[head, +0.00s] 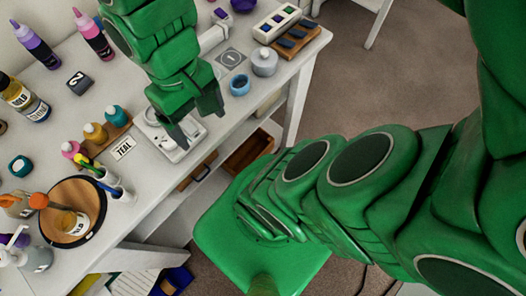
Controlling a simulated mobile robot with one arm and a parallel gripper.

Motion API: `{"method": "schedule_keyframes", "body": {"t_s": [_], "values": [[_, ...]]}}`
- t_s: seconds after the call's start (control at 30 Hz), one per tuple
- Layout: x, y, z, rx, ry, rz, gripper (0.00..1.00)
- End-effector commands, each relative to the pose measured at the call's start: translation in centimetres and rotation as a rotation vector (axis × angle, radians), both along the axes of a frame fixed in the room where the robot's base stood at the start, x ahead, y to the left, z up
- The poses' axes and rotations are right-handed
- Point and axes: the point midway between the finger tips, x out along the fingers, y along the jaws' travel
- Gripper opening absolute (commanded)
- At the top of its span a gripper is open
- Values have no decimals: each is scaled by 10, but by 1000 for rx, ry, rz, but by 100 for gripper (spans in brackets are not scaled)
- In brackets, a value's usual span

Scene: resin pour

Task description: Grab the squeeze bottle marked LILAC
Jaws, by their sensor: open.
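No label reading LILAC is legible. My green gripper (196,122) points down over a white tray-like item (160,133) at the table's middle, well to the right of both bottles. Its fingers are apart and nothing shows between them. The gripper hides part of that item.
A dark number card (79,82) lies in front of the bottles. A GOLD bottle (24,99), a small-bottle rack (117,130), a TEAL card (123,148) and a round wooden board (60,190) crowd the left. A blue ring (239,85) and grey jar (264,62) stand right.

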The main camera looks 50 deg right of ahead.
Motion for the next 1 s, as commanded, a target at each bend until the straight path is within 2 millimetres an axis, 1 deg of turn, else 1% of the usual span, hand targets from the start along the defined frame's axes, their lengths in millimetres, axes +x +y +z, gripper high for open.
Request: {"method": "schedule_keyframes", "body": {"t_s": [0.03, 0.17, 0.43, 0.6, 0.67, 1.0], "values": [[3, -20, -1, -63, 3, -47, 83], [22, -18, 5, -56, -12, -31, 83], [97, -8, 29, -27, -84, 37, 83], [146, 1, 39, -2, -121, 83, 83], [162, 4, 40, 6, -129, 99, 83], [259, 22, 51, 44, -204, 188, 83]]}}
